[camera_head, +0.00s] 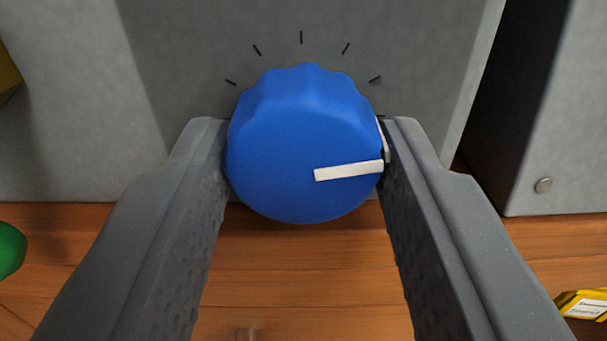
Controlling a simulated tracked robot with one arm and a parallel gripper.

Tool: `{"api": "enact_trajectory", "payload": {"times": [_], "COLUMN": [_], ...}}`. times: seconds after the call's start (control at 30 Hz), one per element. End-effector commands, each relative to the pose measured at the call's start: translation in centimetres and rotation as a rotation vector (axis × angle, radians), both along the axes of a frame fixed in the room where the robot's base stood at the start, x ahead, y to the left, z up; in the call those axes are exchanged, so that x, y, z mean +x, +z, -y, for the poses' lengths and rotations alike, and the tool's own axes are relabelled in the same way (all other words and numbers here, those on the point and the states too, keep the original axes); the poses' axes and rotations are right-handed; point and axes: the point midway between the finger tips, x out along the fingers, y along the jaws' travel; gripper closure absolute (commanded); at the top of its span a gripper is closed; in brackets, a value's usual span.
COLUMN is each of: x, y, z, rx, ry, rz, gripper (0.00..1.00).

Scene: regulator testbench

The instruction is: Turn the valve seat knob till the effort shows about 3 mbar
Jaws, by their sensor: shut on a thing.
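A blue scalloped knob (290,150) fills the middle of the view, mounted on the front of a grey panel (400,50). A white pointer line on its face (348,171) points to the right, slightly upward. Several dark tick marks (301,37) arc over the top of the knob. My gripper (305,150) is shut on the knob, with one dark finger touching its left side and the other its right side. No pressure readout shows in this view.
A wooden surface (300,270) lies below the panel. A green object (8,250) shows at the left edge, and a yellow labelled object (583,304) at the lower right.

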Motion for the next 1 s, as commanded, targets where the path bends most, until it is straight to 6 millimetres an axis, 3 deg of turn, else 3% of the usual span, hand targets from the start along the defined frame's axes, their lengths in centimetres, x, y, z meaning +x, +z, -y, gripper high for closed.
{"api": "enact_trajectory", "payload": {"times": [0.07, 0.1, 0.17, 0.2, 0.77, 1.0], "x": [0.0, 0.0, 0.0, 0.0, 0.0, -1.5], "y": [-0.2, -0.2, -0.2, -0.1, 0.0, 0.1], "z": [0.1, 0.1, 0.1, 0.1, 0.0, -0.3], "rx": [-0.001, -0.001, -0.001, -0.001, -0.001, -0.002], "ry": [-0.002, -0.002, -0.001, -0.001, 0.0, 0.002], "rz": [-0.003, -0.003, -0.003, -0.002, 0.0, 0.001], "gripper": [0.85, 0.6, 0.43, 0.41, 0.41, 0.41]}}
